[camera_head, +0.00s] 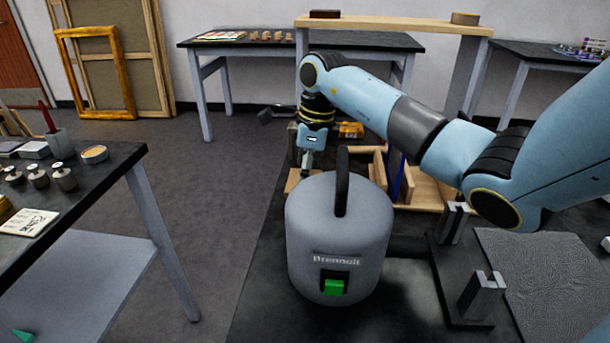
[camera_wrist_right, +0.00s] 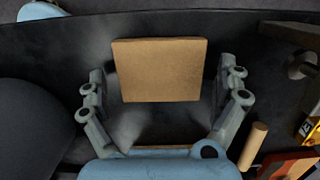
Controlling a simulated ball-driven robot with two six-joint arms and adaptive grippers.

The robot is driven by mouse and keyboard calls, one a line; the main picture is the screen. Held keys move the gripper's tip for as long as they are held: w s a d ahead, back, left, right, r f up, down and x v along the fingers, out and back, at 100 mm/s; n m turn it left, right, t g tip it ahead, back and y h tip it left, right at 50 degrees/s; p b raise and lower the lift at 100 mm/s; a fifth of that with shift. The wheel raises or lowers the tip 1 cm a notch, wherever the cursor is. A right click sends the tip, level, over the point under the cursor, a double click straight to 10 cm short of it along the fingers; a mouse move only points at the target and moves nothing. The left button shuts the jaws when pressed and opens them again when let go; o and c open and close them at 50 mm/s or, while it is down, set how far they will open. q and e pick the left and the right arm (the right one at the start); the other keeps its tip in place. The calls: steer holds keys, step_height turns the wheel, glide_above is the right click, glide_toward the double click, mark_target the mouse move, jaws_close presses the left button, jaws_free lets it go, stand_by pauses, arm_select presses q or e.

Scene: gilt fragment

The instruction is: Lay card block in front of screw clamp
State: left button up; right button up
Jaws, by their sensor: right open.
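The card block (camera_wrist_right: 160,70), a flat tan square, lies on the dark bench top in the right wrist view. In the head view a tan edge of it (camera_head: 292,181) shows beside my right gripper (camera_head: 307,160), behind the grey canister. My right gripper is open, pointing down, with one finger on each side of the block in the wrist view (camera_wrist_right: 163,80) and a gap at both sides. I cannot surely make out the screw clamp; a dark object (camera_head: 272,114) at the bench's far edge is too unclear to name. My left gripper is not in view.
A grey canister (camera_head: 338,240) with a black handle stands close in front of my right gripper. A wooden frame (camera_head: 430,190) and a yellow box (camera_head: 351,130) are to the right. A dark stand with upright posts (camera_head: 462,310) is at the near right. A wooden dowel (camera_wrist_right: 253,146) lies near the fingers.

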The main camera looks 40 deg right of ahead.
step_height(320, 180, up, 12)
steer(key=s+d, duration=0.1)
steer(key=shift+s, duration=0.2)
steer(key=shift+r, duration=0.2)
stand_by(0.5)
